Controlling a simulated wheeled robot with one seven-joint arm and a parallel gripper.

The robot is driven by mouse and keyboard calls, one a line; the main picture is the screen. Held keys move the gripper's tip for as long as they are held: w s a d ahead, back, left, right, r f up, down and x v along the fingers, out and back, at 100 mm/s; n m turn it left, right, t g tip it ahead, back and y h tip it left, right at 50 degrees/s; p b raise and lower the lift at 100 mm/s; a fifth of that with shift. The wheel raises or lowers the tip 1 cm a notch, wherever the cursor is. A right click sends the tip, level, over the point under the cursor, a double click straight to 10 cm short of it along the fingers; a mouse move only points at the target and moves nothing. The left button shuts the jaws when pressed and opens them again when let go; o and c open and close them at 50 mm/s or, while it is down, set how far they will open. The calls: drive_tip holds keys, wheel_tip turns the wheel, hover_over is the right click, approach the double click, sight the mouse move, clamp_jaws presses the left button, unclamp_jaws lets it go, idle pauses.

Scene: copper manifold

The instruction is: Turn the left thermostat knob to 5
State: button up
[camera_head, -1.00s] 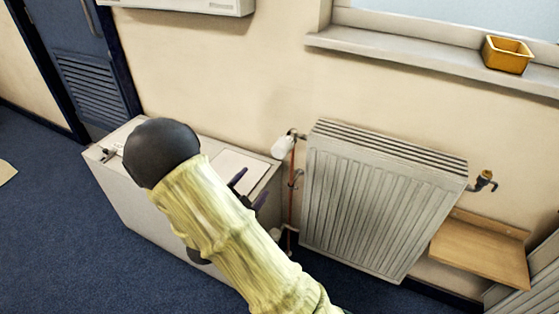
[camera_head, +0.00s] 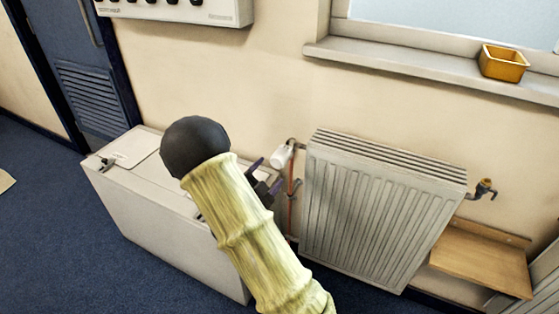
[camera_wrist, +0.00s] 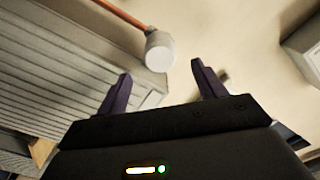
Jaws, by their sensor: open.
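The white thermostat knob (camera_head: 281,157) sits at the upper left of the radiator (camera_head: 375,210), on a valve with a copper pipe below it. In the wrist view the knob (camera_wrist: 160,52) is just beyond the fingertips, roughly between them. My gripper (camera_head: 267,174) is open and empty, just left of and below the knob in the head view. In the wrist view my gripper (camera_wrist: 161,78) shows two dark purple fingers spread apart, with a gap to the knob. Markings on the knob are too small to read.
A white cabinet (camera_head: 150,215) stands left of the radiator, beneath my arm. A yellow pot (camera_head: 503,62) stands on the windowsill (camera_head: 400,62). A white control box (camera_head: 180,10) hangs on the wall.

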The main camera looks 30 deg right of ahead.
sight(276, 164)
drive_tip(key=x, duration=0.8)
drive_tip(key=shift+c, duration=0.2)
drive_tip(key=c, duration=0.9)
